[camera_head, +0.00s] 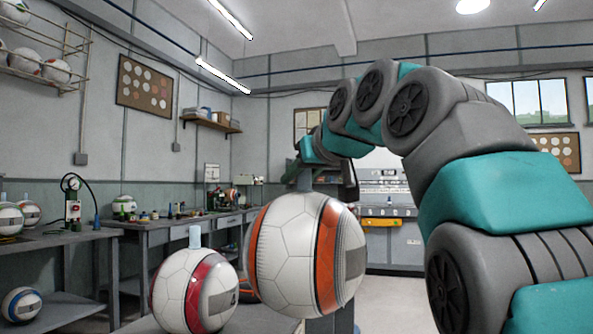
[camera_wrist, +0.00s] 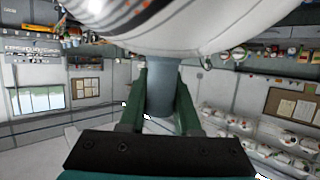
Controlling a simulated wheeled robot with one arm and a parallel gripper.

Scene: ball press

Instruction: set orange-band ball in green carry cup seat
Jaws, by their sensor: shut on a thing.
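The orange-band ball (camera_head: 300,250) is white with orange bands and hangs in the air in front of my arm. My gripper (camera_wrist: 161,88) is shut on a blue-grey stem (camera_wrist: 160,95) that joins the ball. The ball's white underside or side also fills the top of the wrist view (camera_wrist: 205,30). In the head view my gripper (camera_head: 304,178) is small and partly hidden, above the ball. I cannot make out a green carry cup seat in either view; the large ball covers part of the scene.
A red-band ball (camera_head: 190,290) with a pale stem on top stands close to the left of the held ball, on a grey surface (camera_head: 143,325). Benches line the left wall, with a gauge stand (camera_head: 72,200). Open floor (camera_head: 398,300) shows at right of the ball.

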